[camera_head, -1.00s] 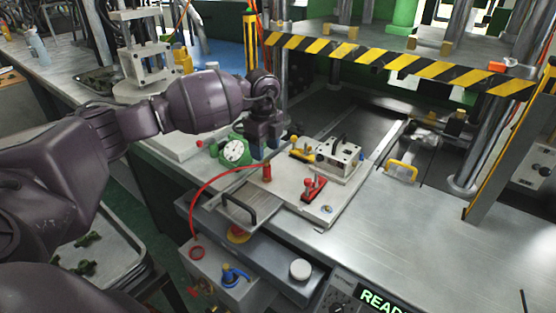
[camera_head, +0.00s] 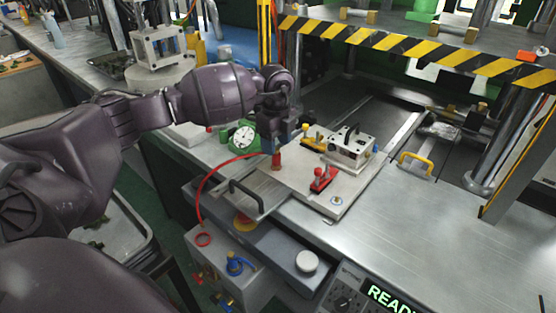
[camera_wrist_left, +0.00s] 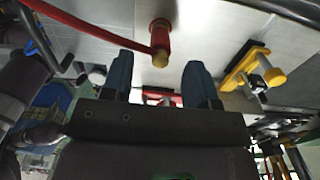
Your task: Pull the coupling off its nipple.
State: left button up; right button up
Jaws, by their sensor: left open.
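The red coupling (camera_head: 276,161) stands upright on the light plate, with a red hose (camera_head: 205,185) running from it to the left and down. In the left wrist view the coupling (camera_wrist_left: 161,38) shows with a brass-coloured end, and its hose runs off to the upper left. I cannot make out the nipple under it. My left gripper (camera_head: 271,146) is just above the coupling in the head view. In the wrist view its two blue fingers (camera_wrist_left: 158,72) are apart, with the coupling in line with the gap and nothing gripped. My right gripper is not in view.
Beside the coupling are a red toggle clamp (camera_head: 321,180), a yellow clamp (camera_head: 314,143) and a metal mould block (camera_head: 350,148). A round dial gauge (camera_head: 243,138) stands left of the gripper. A black handle (camera_head: 246,194) sits in front. A striped beam (camera_head: 420,52) crosses behind.

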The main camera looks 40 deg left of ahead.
aim_at(276, 160)
pick_arm(q)
notch_tip(276, 160, down, 3)
jog(key=shift+r+b, duration=0.1)
jog(key=shift+b, duration=0.45)
jog(key=shift+f, duration=1.7)
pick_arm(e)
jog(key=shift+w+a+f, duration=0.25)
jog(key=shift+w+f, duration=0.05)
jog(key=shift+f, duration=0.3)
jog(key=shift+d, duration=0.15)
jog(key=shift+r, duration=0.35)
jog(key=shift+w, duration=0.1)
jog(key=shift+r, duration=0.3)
